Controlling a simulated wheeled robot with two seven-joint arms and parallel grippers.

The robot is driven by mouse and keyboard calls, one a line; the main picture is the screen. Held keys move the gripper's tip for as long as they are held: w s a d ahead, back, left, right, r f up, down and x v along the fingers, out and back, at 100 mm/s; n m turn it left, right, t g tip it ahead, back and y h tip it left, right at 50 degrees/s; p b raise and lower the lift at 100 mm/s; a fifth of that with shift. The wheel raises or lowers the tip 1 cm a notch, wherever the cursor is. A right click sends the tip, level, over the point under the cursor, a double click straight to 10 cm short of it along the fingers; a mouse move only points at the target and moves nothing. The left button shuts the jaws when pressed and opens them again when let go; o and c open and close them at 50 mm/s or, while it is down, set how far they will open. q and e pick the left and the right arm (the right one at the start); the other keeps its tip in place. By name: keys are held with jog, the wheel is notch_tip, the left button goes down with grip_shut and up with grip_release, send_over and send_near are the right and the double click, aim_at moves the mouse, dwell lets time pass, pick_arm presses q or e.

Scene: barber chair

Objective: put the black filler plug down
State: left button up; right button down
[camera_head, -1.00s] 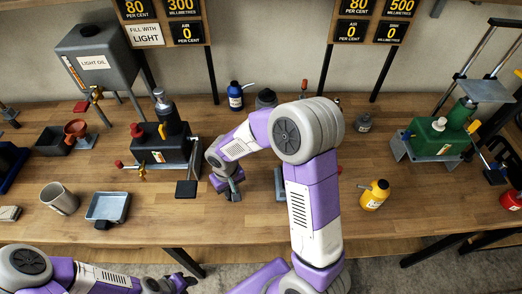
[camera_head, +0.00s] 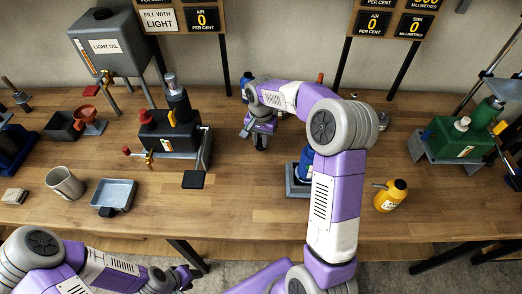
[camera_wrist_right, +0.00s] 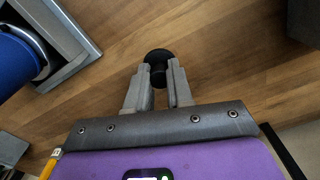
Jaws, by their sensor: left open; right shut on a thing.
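My right gripper (camera_head: 260,136) is over the middle of the wooden bench, right of the black machine (camera_head: 160,134). In the right wrist view my right gripper (camera_wrist_right: 158,85) is shut on the black filler plug (camera_wrist_right: 158,57). The plug's round dark head sticks out past the fingertips, over bare wood. I cannot tell whether the plug touches the bench. My left gripper (camera_head: 184,279) is open and empty, low at the front left, in front of the bench edge.
A blue container (camera_head: 306,165) stands in a grey tray (camera_head: 297,190), partly behind my right arm. A yellow bottle (camera_head: 391,196) and a green machine (camera_head: 447,139) are at the right. A mug (camera_head: 65,183), shallow tray (camera_head: 113,192) and oil tank (camera_head: 107,45) are left. Bare wood lies mid-bench.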

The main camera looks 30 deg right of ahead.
aim_at(261, 147)
notch_tip(261, 147, down, 5)
jog(key=shift+b, duration=0.45)
jog(key=shift+f, duration=0.2)
jog(key=c, duration=1)
grip_release()
jog(key=shift+r, duration=0.1)
jog(key=shift+r, duration=0.5)
notch_tip(261, 147, up, 11)
jog(key=shift+r+p, duration=0.15)
jog(key=shift+p, duration=1)
